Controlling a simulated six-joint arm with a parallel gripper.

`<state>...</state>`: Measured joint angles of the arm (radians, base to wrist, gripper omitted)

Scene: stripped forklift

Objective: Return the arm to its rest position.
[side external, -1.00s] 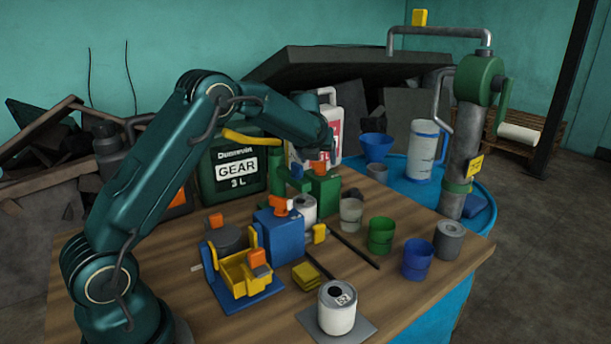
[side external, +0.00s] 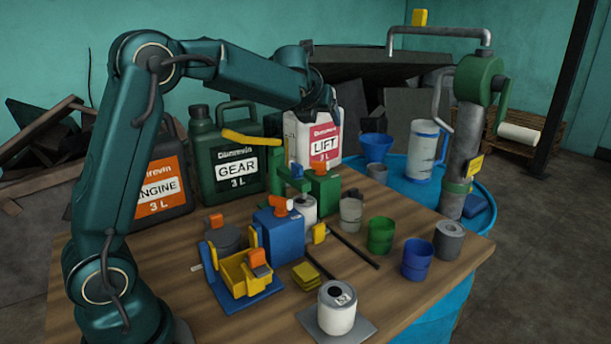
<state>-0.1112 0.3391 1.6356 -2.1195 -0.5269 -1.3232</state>
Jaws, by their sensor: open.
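My gripper (side external: 328,112) is at the end of my raised dark teal arm, in the air in front of the white LIFT jug (side external: 325,140). It sits above the green block device (side external: 322,190) with the orange top, clear of the bench. Its jaws are small and dark in this view. I see nothing held in it.
On the wooden bench (side external: 400,283) stand the GEAR jug (side external: 222,168), ENGINE jug (side external: 165,180), blue block (side external: 280,235), yellow tray (side external: 245,272), white can (side external: 337,307), green cup (side external: 381,235) and blue cup (side external: 417,259). A hand pump (side external: 465,140) rises at right. Air above the bench front is free.

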